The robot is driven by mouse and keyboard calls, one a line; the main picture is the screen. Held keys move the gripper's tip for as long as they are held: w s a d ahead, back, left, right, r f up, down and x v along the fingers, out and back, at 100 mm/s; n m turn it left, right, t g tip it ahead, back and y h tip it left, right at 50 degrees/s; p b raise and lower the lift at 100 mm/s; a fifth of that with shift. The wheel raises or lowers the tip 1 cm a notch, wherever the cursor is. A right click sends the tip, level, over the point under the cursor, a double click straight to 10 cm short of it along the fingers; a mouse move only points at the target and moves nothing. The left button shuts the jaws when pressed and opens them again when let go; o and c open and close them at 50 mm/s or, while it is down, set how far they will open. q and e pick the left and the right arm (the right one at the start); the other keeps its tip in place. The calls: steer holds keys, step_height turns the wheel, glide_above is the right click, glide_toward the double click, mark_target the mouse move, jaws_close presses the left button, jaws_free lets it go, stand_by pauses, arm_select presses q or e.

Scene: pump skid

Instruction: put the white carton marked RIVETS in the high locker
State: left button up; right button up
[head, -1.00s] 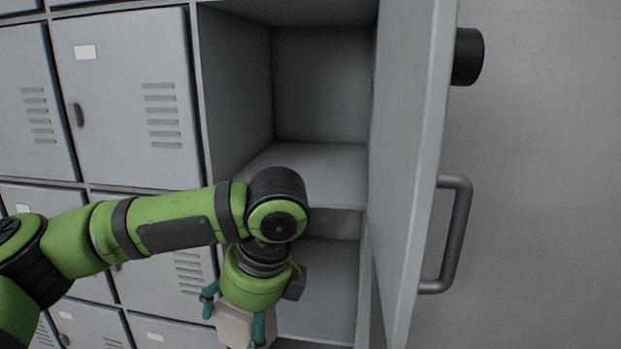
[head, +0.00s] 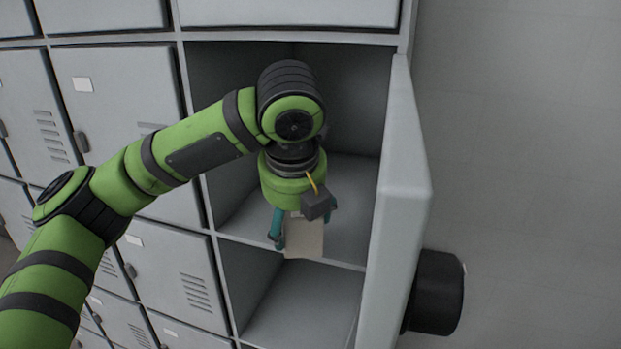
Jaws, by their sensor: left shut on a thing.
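My left gripper (head: 303,228) is shut on a pale carton (head: 304,240), its teal fingers on either side of it. The carton's marking cannot be read from here. The gripper and carton are in front of the open upper locker compartment (head: 350,190), near its floor edge. I cannot tell whether the carton is over the compartment floor or still outside. The open locker's grey door (head: 408,180) is swung out to the right. My right gripper is not in view.
Another open compartment (head: 300,305) lies below the upper one. Closed locker doors (head: 105,110) with vents and handles fill the left. A black cylinder (head: 437,292) is beside the door's lower right. Plain wall lies to the right.

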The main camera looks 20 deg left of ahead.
arm_select(q)
steer(key=w+a+p, duration=0.1)
steer(key=w, duration=0.3)
steer(key=w+a+p, duration=0.1)
steer(key=w, duration=0.3)
steer(key=w+a+p, duration=0.1)
steer(key=w+a, duration=0.1)
steer(key=w, duration=0.3)
steer(key=shift+a+p, duration=0.1)
steer(key=shift+p, duration=0.2)
steer(key=shift+w+a, duration=0.4)
steer(key=shift+w, duration=0.05)
steer(key=shift+a+f+p, duration=0.1)
steer(key=shift+f+p, duration=0.1)
steer(key=shift+p, duration=0.3)
steer(key=f, duration=0.1)
steer(key=f+p, duration=0.1)
steer(key=f, duration=0.1)
steer(key=shift+w+p, duration=0.25)
steer(key=shift+p, duration=0.1)
steer(key=shift+f, duration=0.2)
steer(key=shift+s, duration=0.1)
steer(key=o, duration=1.2)
steer(key=shift+f, duration=0.15)
steer(key=shift+o, duration=0.2)
